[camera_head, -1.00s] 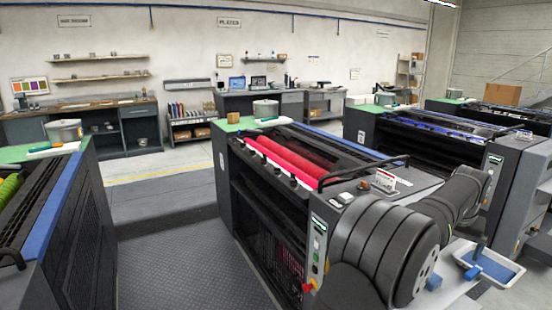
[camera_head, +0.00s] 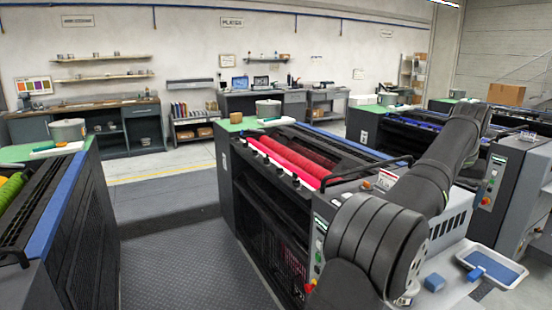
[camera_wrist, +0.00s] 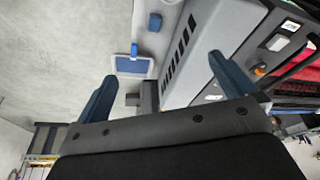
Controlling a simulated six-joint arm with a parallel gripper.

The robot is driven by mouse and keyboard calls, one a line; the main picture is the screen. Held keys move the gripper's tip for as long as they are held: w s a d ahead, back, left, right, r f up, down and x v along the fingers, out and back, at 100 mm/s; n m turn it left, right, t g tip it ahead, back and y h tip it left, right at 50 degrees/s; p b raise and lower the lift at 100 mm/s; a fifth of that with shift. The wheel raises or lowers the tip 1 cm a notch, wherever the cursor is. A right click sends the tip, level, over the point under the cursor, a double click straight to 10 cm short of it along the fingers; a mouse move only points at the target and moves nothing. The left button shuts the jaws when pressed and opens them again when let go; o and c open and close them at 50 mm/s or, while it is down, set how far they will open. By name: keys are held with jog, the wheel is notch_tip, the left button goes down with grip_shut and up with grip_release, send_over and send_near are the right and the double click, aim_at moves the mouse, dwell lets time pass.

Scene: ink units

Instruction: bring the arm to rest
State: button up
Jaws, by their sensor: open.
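My gripper (camera_wrist: 166,68) shows in the wrist view, its two blue fingers spread wide with nothing between them. In the head view my dark arm reaches up and right across the near press, and the gripper itself cannot be made out there. A white tray with a blue floor (camera_head: 502,270) stands on the pale surface at the lower right. A small blue block (camera_head: 476,273) is in the tray, and another blue block (camera_head: 434,282) lies left of it. The wrist view also shows the tray (camera_wrist: 130,67), apart from the fingers.
The near press (camera_head: 232,190) with red rollers stands below and left of my arm. Another press (camera_head: 375,125) stands behind it. A press with a green roller (camera_head: 65,215) is at the left. The grey floor (camera_head: 180,260) between the presses is clear.

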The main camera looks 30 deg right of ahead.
jog(key=shift+w+a+n, duration=0.15)
jog(key=shift+w+a, duration=0.05)
jog(key=shift+w, duration=0.3)
jog(key=shift+w+a+n, duration=0.15)
jog(key=shift+w, duration=0.35)
